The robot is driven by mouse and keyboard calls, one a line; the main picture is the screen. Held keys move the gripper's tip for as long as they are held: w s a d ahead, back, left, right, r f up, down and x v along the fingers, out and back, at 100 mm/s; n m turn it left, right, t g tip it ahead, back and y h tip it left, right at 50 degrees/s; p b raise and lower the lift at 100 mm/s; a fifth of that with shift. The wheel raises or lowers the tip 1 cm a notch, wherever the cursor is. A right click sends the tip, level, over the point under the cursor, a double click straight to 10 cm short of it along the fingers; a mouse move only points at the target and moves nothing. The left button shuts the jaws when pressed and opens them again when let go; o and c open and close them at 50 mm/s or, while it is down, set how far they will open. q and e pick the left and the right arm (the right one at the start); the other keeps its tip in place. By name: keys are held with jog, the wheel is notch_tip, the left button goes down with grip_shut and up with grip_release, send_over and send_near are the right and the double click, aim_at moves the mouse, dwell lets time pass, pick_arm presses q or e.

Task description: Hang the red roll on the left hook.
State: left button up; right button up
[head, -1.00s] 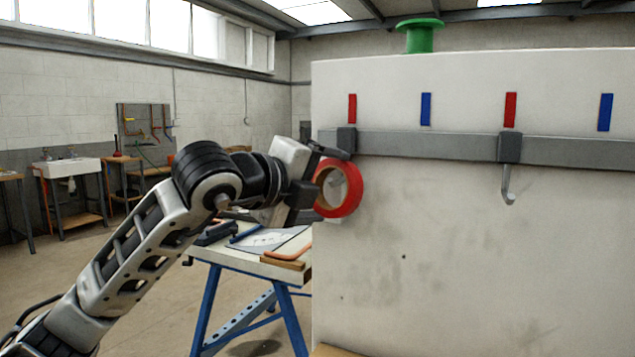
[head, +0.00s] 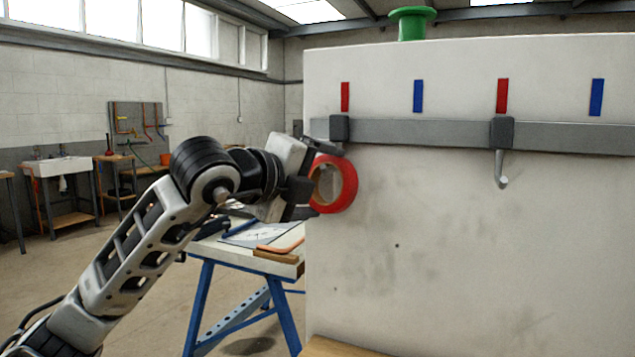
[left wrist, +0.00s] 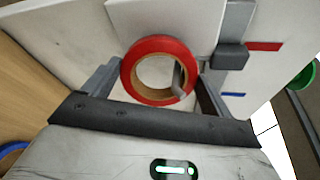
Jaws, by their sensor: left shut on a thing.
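The red roll (head: 347,185), a ring with a tan inner core, is upright against the left end of the white panel, just below the rail. My left gripper (head: 311,177) is shut on it; the left wrist view shows the roll (left wrist: 127,75) between the two fingers (left wrist: 160,88). The left hook's grey block (head: 339,129) is above the roll, under a red mark. Its metal hook (left wrist: 178,76) shows within the roll's hole in the wrist view; I cannot tell for certain whether it passes through. In the head view that hook is hidden. My right gripper is out of view.
A second hook (head: 501,170) hangs free farther right on the grey rail (head: 420,133). Red and blue marks line the panel (head: 470,260) above. A green spool (head: 412,22) shows at the panel's top. A blue-legged workbench (head: 230,258) stands behind my left arm.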

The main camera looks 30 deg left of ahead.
pick_arm(q)
jog(key=o, duration=0.8)
jog(key=shift+o, duration=0.2)
jog(key=b+v, duration=0.2)
jog(key=v, duration=1.4)
jog(key=shift+b, duration=0.4)
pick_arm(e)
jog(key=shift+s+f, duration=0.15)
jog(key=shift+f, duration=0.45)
